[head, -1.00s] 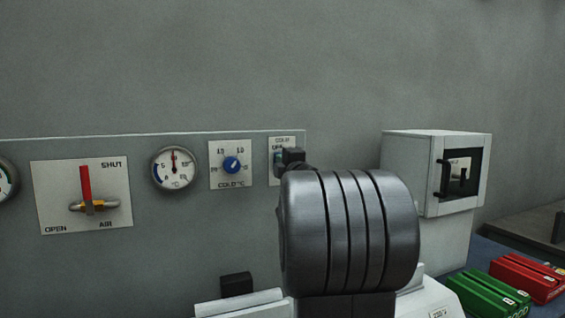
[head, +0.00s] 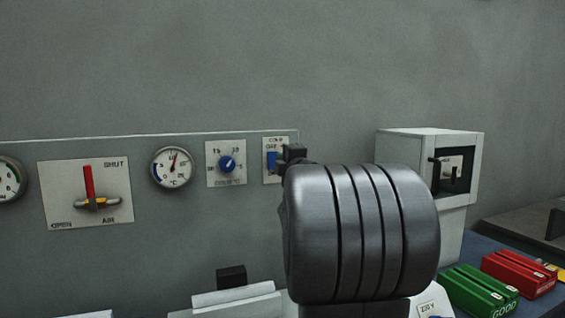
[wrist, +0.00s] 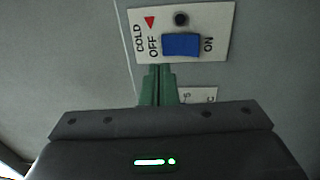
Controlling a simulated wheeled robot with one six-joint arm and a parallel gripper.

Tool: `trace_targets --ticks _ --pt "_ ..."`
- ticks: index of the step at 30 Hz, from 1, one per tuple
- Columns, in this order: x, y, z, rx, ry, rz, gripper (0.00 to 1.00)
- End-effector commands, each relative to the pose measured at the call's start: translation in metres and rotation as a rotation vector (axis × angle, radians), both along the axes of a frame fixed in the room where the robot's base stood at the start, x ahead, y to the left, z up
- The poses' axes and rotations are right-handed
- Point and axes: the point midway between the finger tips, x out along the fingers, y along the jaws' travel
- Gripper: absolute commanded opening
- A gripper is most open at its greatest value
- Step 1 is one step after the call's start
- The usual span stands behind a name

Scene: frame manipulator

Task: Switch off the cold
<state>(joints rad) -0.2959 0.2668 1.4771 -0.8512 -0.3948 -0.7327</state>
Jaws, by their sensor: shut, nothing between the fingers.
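The cold switch plate (wrist: 215,18) shows in the wrist view, with OFF and ON marked on either side of a blue rocker (wrist: 181,45). A small round lamp (wrist: 181,19) on it looks dark, and a red triangle is near OFF. My gripper (wrist: 159,72) is shut and empty, its green fingertips at the plate's edge near the OFF end of the rocker. I cannot tell whether they touch. In the head view the switch's blue rocker (head: 272,161) shows just left of my dark gripper (head: 292,153); my arm hides what lies behind it.
A COLD °C knob plate (head: 226,164), a round gauge (head: 172,167) and a red AIR lever (head: 89,182) are left of the switch. A white box (head: 430,145) stands right. Green (head: 480,292) and red (head: 520,272) trays lie at lower right.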

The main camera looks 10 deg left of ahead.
Motion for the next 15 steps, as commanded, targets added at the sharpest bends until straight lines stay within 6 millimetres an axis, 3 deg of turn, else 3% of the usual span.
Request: trace_targets --ticks 15 --pt "-0.066 -0.045 0.012 0.001 -0.002 -0.002 0.00"
